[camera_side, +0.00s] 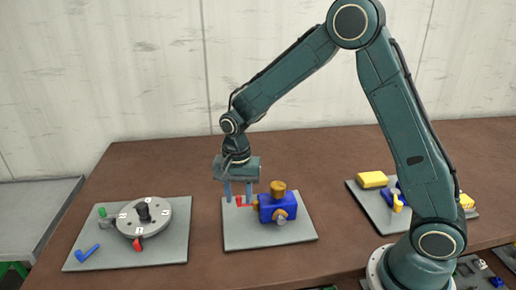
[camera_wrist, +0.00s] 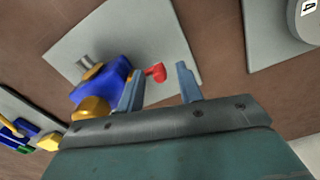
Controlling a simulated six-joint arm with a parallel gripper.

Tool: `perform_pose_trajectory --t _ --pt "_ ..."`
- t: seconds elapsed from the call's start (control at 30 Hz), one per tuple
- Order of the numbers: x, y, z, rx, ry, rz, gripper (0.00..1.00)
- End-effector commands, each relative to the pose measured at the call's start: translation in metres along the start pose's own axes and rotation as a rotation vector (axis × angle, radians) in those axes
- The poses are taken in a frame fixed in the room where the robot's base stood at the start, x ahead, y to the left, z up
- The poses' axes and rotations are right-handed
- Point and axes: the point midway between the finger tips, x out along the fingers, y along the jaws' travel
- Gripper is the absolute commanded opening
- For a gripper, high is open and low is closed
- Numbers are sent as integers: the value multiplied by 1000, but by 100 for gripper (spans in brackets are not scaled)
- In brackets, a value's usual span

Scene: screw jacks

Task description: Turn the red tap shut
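The red tap (camera_side: 242,203) is a small red lever on the left side of a blue valve body (camera_side: 277,208) with brass-coloured fittings, fixed on a grey plate (camera_side: 245,237). My gripper (camera_side: 238,198) points down over the tap with its two blue-grey fingers apart. In the wrist view the red tap (camera_wrist: 156,73) appears in the gap between the fingertips of my gripper (camera_wrist: 158,80), with no visible contact. The blue valve body (camera_wrist: 103,78) is left of it, close to the left finger. Whether the fingertips are level with the lever is hard to tell.
On the left, a grey plate (camera_side: 172,248) bears a round numbered dial (camera_side: 128,218) with green and red pieces, and a blue lever (camera_side: 87,253). A right-hand plate (camera_side: 372,206) holds yellow (camera_side: 372,180) and blue parts. Brown table shows between plates.

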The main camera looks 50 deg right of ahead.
Motion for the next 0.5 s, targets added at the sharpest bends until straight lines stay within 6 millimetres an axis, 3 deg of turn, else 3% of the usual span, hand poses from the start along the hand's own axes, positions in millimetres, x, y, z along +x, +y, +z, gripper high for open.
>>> perform_pose_trajectory --t 0.13,0.3,0.5 --pt "0 0 0 0 0 0 34" --pt "0 0 0 0 0 0 1" --pt "0 0 0 -2 0 0 0"
